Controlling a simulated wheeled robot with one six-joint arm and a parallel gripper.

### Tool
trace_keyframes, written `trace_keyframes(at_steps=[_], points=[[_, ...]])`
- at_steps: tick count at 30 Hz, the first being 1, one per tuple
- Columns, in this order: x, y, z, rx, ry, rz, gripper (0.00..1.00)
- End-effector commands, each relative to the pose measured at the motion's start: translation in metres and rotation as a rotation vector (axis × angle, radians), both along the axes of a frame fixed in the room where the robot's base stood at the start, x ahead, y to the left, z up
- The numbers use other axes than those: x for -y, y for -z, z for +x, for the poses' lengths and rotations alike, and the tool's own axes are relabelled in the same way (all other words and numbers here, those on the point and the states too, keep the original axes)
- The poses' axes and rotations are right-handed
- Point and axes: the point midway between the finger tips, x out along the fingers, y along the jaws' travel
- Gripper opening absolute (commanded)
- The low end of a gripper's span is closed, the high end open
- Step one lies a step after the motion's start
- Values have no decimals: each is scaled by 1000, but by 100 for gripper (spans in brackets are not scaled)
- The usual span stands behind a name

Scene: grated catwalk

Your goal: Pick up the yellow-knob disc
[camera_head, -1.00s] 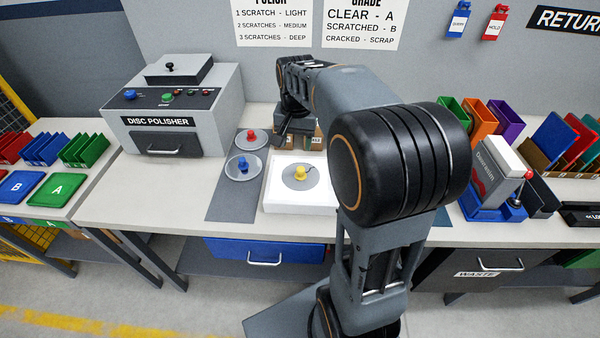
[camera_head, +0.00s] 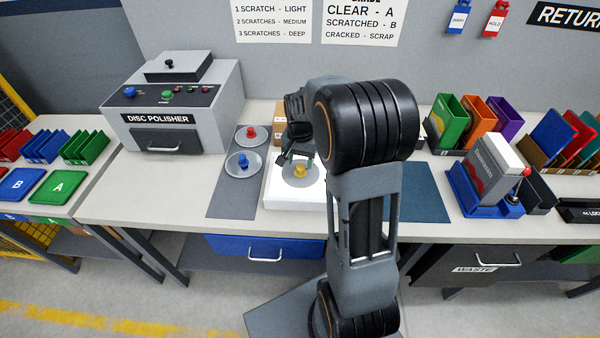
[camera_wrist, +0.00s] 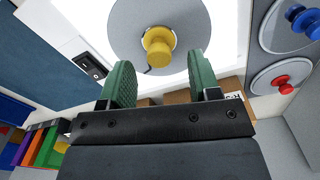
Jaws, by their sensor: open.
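The yellow-knob disc (camera_head: 300,171) is a grey disc with a yellow knob, lying on a lit white panel (camera_head: 283,203). In the wrist view the yellow knob (camera_wrist: 158,46) stands up from the disc's middle, just beyond my fingertips. My gripper (camera_wrist: 160,75) is open and empty, its two green fingers to either side of the line to the knob. In the head view my gripper (camera_head: 296,158) hangs over the far side of the disc, and my arm hides the panel's right part.
A blue-knob disc (camera_head: 243,164) and a red-knob disc (camera_head: 251,135) lie on a grey mat (camera_head: 229,204) left of the panel. The disc polisher (camera_head: 172,105) stands behind left. Brown boxes (camera_head: 281,117) stand behind the panel. A blue mat (camera_head: 415,190) lies to the right.

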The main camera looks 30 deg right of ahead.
Motion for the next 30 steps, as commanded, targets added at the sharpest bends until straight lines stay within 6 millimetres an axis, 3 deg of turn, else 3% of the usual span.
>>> trace_keyframes(at_steps=[7, 17, 30], points=[[0, 28, -1, -1, 0, 0, 57], [1, 33, 0, 1, 1, -1, 56], [1, 32, 0, 0, 1, 0, 14]])
